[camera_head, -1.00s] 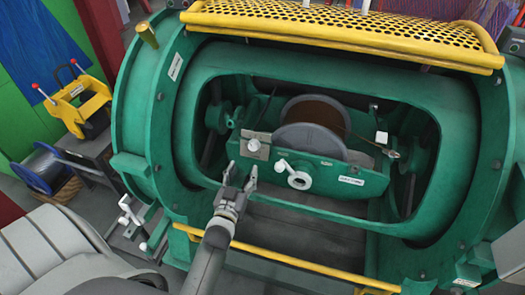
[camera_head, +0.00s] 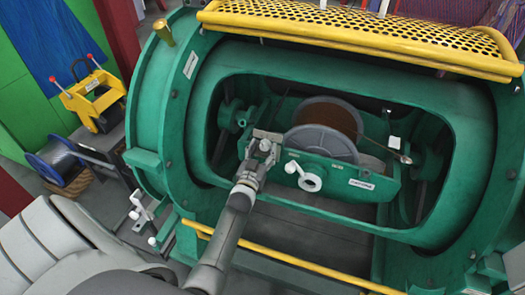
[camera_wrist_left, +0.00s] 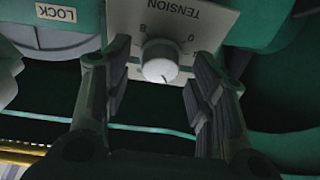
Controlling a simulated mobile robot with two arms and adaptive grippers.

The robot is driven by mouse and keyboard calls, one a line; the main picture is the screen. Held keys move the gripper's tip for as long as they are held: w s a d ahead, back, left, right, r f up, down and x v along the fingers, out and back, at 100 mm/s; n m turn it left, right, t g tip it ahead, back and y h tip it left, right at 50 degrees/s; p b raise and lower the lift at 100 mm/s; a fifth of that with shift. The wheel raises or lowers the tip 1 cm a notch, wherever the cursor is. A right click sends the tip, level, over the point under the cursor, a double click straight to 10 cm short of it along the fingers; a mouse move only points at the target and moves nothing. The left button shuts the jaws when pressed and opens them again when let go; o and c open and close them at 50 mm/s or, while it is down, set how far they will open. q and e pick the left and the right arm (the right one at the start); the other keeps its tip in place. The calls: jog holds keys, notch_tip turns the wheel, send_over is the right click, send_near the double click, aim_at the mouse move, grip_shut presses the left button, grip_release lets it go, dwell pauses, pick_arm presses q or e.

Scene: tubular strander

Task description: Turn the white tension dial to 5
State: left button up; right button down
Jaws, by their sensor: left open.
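The white tension dial (camera_wrist_left: 160,62) is a round knob on a pale plate (camera_wrist_left: 185,20) that reads TENSION upside down in the left wrist view. A small dark line shows on the knob's lower edge. My left gripper (camera_wrist_left: 160,85) is open, with one finger on each side of the knob and a gap on both sides. In the head view my left gripper (camera_head: 262,142) reaches into the green cradle opening and partly covers the dial plate. My right gripper is not in view.
A white handle with a round hub (camera_head: 310,182) sits right of the dial, beside a label. A LOCK label (camera_wrist_left: 56,13) shows in the wrist view. A grey spool (camera_head: 325,130) lies behind. The green frame and a yellow bar (camera_head: 300,262) border the opening.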

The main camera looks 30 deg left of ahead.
pick_arm(q)
jog(key=c, duration=1)
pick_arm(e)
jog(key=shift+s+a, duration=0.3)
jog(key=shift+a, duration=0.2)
